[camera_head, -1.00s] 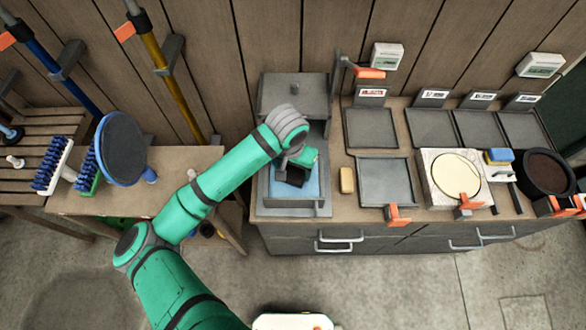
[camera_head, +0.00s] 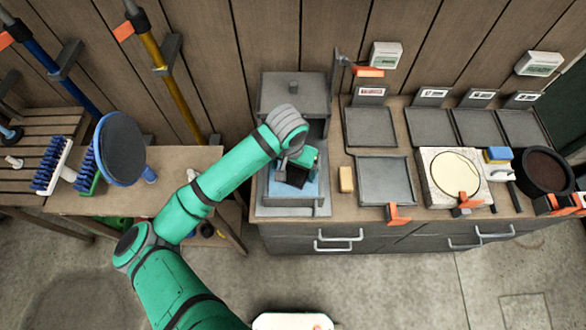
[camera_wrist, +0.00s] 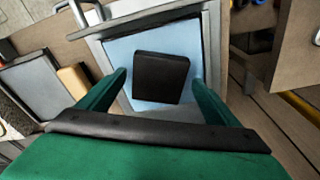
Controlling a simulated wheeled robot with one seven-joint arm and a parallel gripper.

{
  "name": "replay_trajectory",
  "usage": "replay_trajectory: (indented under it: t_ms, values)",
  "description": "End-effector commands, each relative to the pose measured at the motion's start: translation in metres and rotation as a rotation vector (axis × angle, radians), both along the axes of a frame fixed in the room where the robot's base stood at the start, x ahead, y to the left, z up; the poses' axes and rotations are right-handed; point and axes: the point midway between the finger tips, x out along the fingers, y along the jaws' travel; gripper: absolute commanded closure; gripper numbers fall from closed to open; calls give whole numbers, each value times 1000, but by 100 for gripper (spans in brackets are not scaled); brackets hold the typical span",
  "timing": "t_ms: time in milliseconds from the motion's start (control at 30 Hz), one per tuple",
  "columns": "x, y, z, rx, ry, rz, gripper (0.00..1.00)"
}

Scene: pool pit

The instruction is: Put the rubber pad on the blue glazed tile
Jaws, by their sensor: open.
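The rubber pad (camera_wrist: 160,77) is a black square. It lies on the pale blue tile (camera_wrist: 122,52), slightly turned, with blue showing around it. In the head view the blue tile (camera_head: 311,188) sits in a grey metal tray (camera_head: 290,210) at the left end of the counter. The dark pad (camera_head: 292,176) is partly hidden there by my gripper (camera_head: 294,170). In the wrist view my green gripper (camera_wrist: 160,82) is open, with one finger on either side of the pad. Both fingers look apart from the pad.
A yellow sponge-like block (camera_head: 346,179) lies right of the tray, beside an empty grey tray (camera_head: 386,181). A grey lidded box (camera_head: 293,95) stands behind. A round cream plate (camera_head: 456,175) and a dark pot (camera_head: 546,172) are farther right.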

Motion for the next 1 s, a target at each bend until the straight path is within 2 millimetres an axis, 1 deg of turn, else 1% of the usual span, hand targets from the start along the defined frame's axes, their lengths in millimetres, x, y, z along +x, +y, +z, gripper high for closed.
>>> replay_trajectory:
  t_ms: [300, 500, 700, 1000]
  values:
    - [-6, 3, 61, 0, -4, -3, 15]
    - [-10, 4, 94, 1, -4, -3, 15]
    - [-12, 5, 110, -1, -2, -1, 15]
    - [-13, 5, 113, -1, -1, -1, 15]
